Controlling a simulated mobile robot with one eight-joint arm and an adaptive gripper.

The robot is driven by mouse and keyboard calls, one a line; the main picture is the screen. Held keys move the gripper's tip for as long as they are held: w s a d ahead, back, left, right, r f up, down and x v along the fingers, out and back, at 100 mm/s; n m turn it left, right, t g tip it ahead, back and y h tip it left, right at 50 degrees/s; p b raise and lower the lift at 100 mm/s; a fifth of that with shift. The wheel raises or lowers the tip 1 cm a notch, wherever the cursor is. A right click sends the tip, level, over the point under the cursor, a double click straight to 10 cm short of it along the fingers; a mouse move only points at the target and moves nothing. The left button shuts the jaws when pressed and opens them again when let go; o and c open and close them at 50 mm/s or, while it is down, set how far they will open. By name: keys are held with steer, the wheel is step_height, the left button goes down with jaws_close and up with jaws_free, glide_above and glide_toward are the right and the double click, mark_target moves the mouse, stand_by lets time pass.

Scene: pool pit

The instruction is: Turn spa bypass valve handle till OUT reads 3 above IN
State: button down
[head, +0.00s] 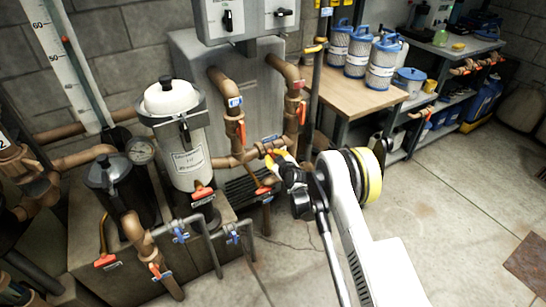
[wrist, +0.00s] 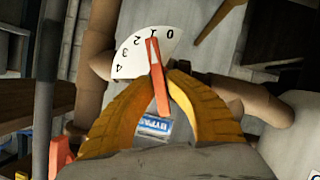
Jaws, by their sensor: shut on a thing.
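The spa bypass valve handle (wrist: 156,75) is a flat orange-red lever. In the wrist view it stands between the yellow fingers of my gripper (wrist: 164,88), which is shut on it. The lever's tip lies over a white dial plate (wrist: 130,62) marked 0 to 4, close to the 1. A blue label (wrist: 152,127), partly hidden, begins "BYPA". In the head view my gripper (head: 279,157) is at the copper pipes right of the white canister, and the lever is mostly hidden there. I see no legible IN or OUT reading.
A tall scale (head: 66,55) with 60 and 50 marks stands at left. A round gauge (head: 140,150) sits by the white canister (head: 181,140). Other orange-handled valves (head: 241,131) and copper pipes crowd my gripper. A bench (head: 345,88) holds blue-topped filters.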

steer(key=shift+m, duration=0.3)
steer(key=c, duration=1.4)
jaws_free()
steer(key=shift+w+f, duration=0.15)
steer(key=shift+f, duration=0.05)
steer(key=shift+c, duration=0.2)
steer(key=shift+r, duration=0.1)
steer(key=v, duration=1.2)
steer(key=shift+d, duration=0.15)
